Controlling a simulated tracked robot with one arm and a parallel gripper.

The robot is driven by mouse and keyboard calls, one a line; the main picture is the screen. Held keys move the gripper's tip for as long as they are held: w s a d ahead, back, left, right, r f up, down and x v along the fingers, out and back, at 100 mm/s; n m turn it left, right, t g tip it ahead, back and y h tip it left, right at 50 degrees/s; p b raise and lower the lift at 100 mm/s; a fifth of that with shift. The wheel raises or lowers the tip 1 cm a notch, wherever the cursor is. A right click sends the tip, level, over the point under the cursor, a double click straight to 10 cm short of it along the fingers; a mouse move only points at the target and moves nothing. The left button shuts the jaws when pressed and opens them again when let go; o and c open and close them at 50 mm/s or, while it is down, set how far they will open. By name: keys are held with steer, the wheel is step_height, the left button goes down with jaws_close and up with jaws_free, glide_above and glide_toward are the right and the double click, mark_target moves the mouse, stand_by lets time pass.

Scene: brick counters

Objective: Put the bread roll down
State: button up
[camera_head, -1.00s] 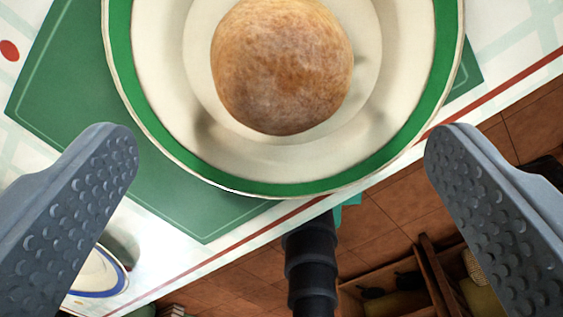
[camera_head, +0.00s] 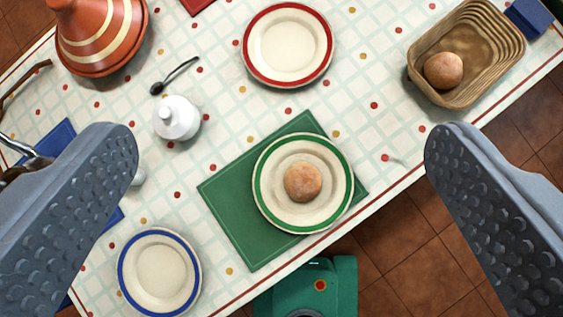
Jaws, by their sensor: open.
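The round brown bread roll (camera_head: 302,181) rests on the cream plate with a green rim (camera_head: 262,208), near the plate's middle. That plate stands on a green placemat (camera_head: 235,225) near the table's edge. My gripper (camera_head: 282,155) is open and empty, its two grey fingers wide apart at the left and right of the picture. It is well above the table, clear of the roll and the plate.
A wicker basket (camera_head: 470,92) with another roll (camera_head: 443,70) stands at the upper right. A red-rimmed plate (camera_head: 288,45), a blue-rimmed plate (camera_head: 160,273), a white lidded pot (camera_head: 176,118), a spoon (camera_head: 176,74) and an orange tagine (camera_head: 101,38) stand on the tablecloth.

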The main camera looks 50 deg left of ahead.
steer(key=s+r+t, duration=0.3)
steer(key=s+r, duration=0.4)
steer(key=r, duration=0.5)
steer(key=s+r+t, duration=0.4)
steer(key=s+r, duration=0.3)
steer(key=r, duration=0.6)
steer(key=shift+d+r+h, duration=0.3)
steer(key=shift+d+h, duration=0.05)
steer(key=shift+h, duration=0.05)
steer(key=shift+d, duration=0.1)
